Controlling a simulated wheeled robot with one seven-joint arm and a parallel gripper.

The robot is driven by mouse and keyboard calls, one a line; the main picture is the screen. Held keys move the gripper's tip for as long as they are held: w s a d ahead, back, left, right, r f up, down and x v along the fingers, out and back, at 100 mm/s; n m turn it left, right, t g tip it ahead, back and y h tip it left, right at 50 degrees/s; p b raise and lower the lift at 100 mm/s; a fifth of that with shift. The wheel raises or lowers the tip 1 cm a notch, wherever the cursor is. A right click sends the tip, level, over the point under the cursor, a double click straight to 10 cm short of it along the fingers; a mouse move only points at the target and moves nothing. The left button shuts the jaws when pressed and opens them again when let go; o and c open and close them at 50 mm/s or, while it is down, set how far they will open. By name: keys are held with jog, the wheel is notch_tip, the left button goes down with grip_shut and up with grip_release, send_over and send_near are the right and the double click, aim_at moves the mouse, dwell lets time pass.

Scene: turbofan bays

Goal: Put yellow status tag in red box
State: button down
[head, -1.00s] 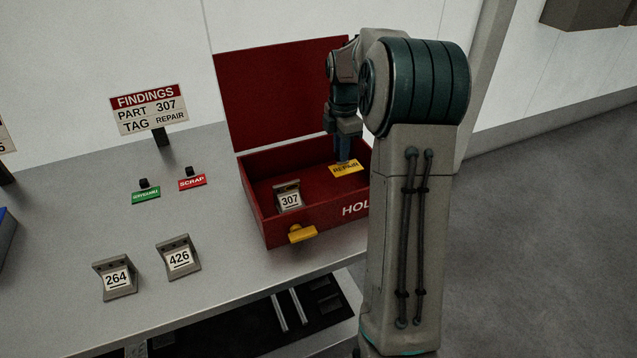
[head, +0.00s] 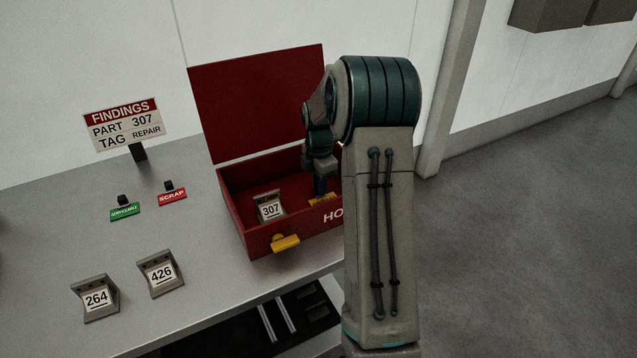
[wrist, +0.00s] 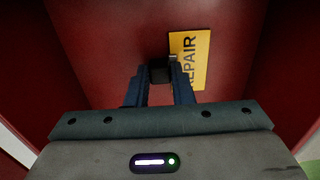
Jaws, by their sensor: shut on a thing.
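The yellow status tag, marked REPAIR, shows in the wrist view (wrist: 196,62) and low inside the red box in the head view (head: 322,199). My gripper (wrist: 160,75) is shut on the tag's dark grip block, with the yellow plate beside the fingertips. In the head view my gripper (head: 322,190) reaches down inside the open red box (head: 243,213). The box's lid (head: 258,105) stands up at the back. Whether the tag touches the box floor cannot be told.
Part 307 (head: 270,208) sits in the box's left side. A yellow latch (head: 285,243) is on its front. Parts 264 (head: 96,298) and 426 (head: 161,273), a green tag (head: 125,211), a red SCRAP tag (head: 172,196) and a FINDINGS sign (head: 124,125) stand on the grey table.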

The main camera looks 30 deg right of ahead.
jog(key=c, duration=1.3)
grip_release()
jog(key=shift+o, duration=0.2)
notch_tip(320, 180, up, 12)
jog(key=s+a+r+m, duration=0.3)
jog(key=s+a+m, duration=0.1)
jog(key=s+a, duration=0.2)
jog(key=s+a+f+m+t, duration=0.1)
jog(key=s+a+m, duration=0.4)
jog(key=s, duration=0.5)
jog(key=s+a+f+m+t, duration=0.1)
jog(key=s+a+m, duration=0.4)
jog(key=s+m, duration=0.4)
jog(key=shift+s+a+f+m+t, duration=0.2)
jog(key=shift+s+f+m+t, duration=0.15)
jog(key=shift+s, duration=0.7)
